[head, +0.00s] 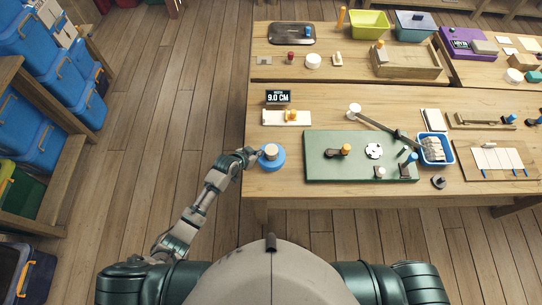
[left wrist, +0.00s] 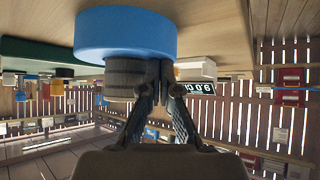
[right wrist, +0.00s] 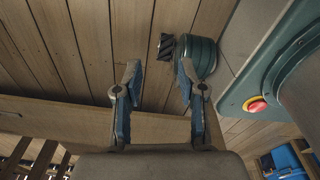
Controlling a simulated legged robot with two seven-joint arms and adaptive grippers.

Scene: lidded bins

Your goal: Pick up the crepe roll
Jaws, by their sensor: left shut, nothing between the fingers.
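The crepe roll (head: 271,152) is a small pale roll standing on a round blue base (head: 266,164) at the table's front left corner. In the left wrist view, which is upside down, the roll (left wrist: 125,78) looks grey and ribbed against the blue base (left wrist: 125,32). My left gripper (head: 254,153) is shut and empty, its fingertips (left wrist: 161,66) right beside the roll. I cannot tell whether they touch it. My right gripper (right wrist: 158,70) is open and empty, seen only in its wrist view, over wooden floor.
A green board (head: 325,169) with knobs and fittings lies right of the blue base. A black display (head: 278,97) and a white block (head: 272,117) stand behind it. A blue bin (head: 435,161) is further right.

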